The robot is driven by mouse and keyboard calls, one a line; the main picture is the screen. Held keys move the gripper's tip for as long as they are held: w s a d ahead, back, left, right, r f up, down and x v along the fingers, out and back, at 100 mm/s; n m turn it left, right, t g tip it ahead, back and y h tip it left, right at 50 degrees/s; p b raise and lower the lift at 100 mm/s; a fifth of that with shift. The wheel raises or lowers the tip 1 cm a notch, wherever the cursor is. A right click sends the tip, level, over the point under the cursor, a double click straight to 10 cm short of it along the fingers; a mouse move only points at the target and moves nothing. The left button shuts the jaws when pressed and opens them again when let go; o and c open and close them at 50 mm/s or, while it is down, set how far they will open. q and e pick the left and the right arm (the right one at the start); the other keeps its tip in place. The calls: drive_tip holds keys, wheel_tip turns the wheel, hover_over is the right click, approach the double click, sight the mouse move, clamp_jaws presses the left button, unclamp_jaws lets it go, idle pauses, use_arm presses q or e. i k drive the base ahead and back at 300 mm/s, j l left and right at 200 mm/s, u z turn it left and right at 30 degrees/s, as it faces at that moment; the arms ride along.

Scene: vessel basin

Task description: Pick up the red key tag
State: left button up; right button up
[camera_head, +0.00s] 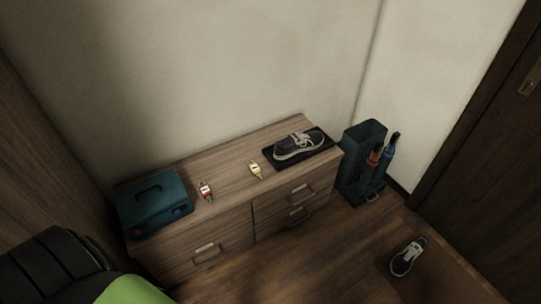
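The red key tag (205,190) lies on top of a low wooden cabinet (228,181), just right of a teal box. A yellow key tag (255,169) lies on the same top, further right. Neither of my grippers shows in the head view, and nothing touches the red tag.
The teal box (154,203) with a dark handle stands on the cabinet's left end. A sneaker on a dark tray (325,141) is at its right end. A teal stand (351,172) with umbrellas stands on the floor, and another sneaker (408,257) lies at lower right.

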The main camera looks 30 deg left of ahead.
sight(205, 191)
drive_tip(key=i+j+u, duration=0.1)
drive_tip(key=u, duration=0.3)
drive_tip(key=i+j+u, duration=0.15)
drive_tip(key=u, duration=0.2)
drive_tip(key=i+j+u, duration=0.1)
drive_tip(key=u, duration=0.3)
drive_tip(key=i+j+u, duration=0.15)
drive_tip(key=u, duration=0.2)
drive_tip(key=i+l, duration=0.1)
drive_tip(key=l, duration=0.45)
drive_tip(key=i+l+u, duration=0.15)
drive_tip(key=l, duration=0.9)
drive_tip(key=i+u, duration=0.1)
drive_tip(key=u, duration=1.45)
